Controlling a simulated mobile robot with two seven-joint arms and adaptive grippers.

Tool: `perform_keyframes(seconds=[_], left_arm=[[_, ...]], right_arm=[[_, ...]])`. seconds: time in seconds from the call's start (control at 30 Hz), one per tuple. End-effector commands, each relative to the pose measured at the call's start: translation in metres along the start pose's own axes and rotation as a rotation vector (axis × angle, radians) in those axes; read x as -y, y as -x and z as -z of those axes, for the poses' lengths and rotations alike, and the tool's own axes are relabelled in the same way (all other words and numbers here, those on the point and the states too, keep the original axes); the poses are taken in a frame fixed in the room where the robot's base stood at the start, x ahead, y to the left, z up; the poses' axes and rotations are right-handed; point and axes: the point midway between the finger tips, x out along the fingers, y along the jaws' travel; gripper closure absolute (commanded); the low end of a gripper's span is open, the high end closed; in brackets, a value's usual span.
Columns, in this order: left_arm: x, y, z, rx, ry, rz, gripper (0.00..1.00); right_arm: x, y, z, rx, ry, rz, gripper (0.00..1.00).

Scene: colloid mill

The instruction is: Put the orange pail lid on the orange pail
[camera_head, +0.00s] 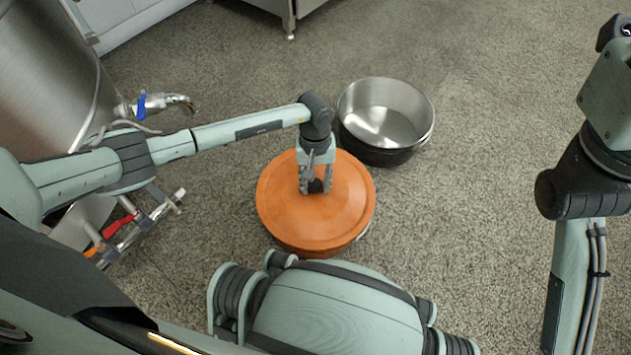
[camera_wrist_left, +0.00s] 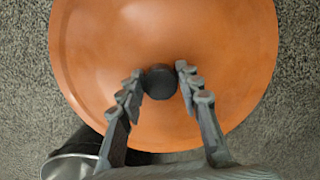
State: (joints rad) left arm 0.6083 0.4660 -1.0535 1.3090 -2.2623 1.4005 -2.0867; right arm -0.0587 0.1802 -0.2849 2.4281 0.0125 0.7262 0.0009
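The orange pail lid (camera_head: 280,205) is a round orange disc with a black knob at its middle. It also fills much of the left wrist view (camera_wrist_left: 90,60). The orange pail (camera_head: 312,254) is directly under it, mostly hidden, with a strip of side at the front and a bit of handle at the right. I cannot tell whether lid and pail touch all round. My left gripper (camera_head: 316,184) points down with its fingers close on both sides of the knob (camera_wrist_left: 160,82), and looks shut on it. My right gripper is out of view; only the right arm shows.
An open steel pot (camera_head: 385,112) stands on the floor just behind and right of the pail. A large steel vessel with a blue-handled tap (camera_head: 150,104) and clamps with red and orange handles (camera_head: 118,225) are at the left. The floor at the right is clear.

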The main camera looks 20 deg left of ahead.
Motion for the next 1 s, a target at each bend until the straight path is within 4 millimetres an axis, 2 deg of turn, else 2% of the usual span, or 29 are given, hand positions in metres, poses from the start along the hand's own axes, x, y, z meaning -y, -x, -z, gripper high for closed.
perform_keyframes(seconds=[0.03,0.13,0.4,0.53,1.0], left_arm=[[0.000,0.000,0.000,0.000,0.000,-0.001,0.57],[0.000,0.000,0.000,0.000,0.000,0.000,0.45],[0.001,0.000,0.000,0.001,0.000,0.001,0.45],[0.001,0.008,0.001,-0.002,0.000,0.000,0.45],[0.000,0.099,0.001,-0.003,0.000,-0.001,0.45]], right_arm=[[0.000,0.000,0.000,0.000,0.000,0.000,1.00],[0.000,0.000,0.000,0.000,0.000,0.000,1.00],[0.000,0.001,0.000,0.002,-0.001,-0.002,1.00],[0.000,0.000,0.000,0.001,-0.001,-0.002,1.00],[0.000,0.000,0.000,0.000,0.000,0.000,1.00]])
